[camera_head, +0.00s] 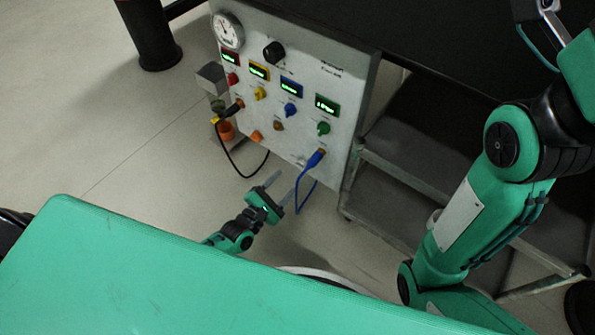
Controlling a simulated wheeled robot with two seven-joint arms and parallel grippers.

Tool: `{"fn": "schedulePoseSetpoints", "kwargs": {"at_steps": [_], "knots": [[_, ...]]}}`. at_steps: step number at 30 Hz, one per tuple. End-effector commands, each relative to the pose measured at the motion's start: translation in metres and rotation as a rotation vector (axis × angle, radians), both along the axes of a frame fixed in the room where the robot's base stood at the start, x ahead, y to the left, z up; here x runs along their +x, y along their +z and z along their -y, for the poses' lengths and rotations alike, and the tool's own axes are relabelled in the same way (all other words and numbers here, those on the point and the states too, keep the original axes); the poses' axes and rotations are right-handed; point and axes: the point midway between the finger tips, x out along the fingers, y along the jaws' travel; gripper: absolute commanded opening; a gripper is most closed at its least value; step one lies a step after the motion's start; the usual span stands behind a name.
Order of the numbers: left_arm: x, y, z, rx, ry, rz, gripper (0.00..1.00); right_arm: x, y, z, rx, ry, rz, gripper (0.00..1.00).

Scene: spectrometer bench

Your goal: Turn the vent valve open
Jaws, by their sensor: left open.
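A pale instrument panel (292,125) stands upright at the upper middle. It bears a red knob (232,78), a yellow knob (260,93), a blue knob (290,109), a green knob (323,128) and a larger black knob (274,52). The labels are too small to read, so I cannot tell which is the vent valve. My left gripper (281,187) is open and empty, in front of and below the panel's lower edge, apart from all the knobs. My right arm rises at the right; its gripper does not show.
A round gauge (228,30) sits at the panel's top left. A black cable (238,168) and a blue cable (304,190) hang from the panel, the blue one close to my left gripper. A dark shelved bench (430,120) stands at the right.

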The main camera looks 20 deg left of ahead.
Motion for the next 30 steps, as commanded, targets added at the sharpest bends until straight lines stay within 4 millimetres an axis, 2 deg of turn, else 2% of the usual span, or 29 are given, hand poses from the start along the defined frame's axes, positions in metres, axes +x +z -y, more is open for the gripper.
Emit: {"fn": "schedulePoseSetpoints", "kwargs": {"at_steps": [1, 3, 9, 15, 23, 26, 30], "knots": [[0.011, -0.004, 0.004, -0.002, 0.001, 0.003, 0.53, -0.001, -0.008, 0.0, 0.003, 0.002, 0.003, 0.36], [0.025, -0.004, 0.009, -0.003, 0.002, 0.002, 0.53, -0.002, -0.011, 0.0, 0.007, 0.004, 0.005, 0.36], [0.054, -0.003, 0.02, -0.001, 0.0, 0.001, 0.53, -0.005, -0.019, -0.001, 0.011, 0.005, 0.01, 0.36], [0.066, -0.001, 0.024, -0.001, 0.001, -0.001, 0.53, -0.006, -0.021, -0.002, 0.013, 0.005, 0.011, 0.36], [0.067, 0.0, 0.024, 0.0, 0.0, -0.001, 0.53, -0.006, -0.021, -0.002, 0.012, 0.005, 0.011, 0.36], [0.067, 0.0, 0.024, 0.0, 0.0, -0.002, 0.37, -0.006, -0.021, -0.002, 0.012, 0.005, 0.012, 0.36], [0.067, 0.0, 0.024, 0.0, 0.0, -0.002, 0.1, -0.006, -0.021, -0.002, 0.012, 0.006, 0.012, 0.36]]}}
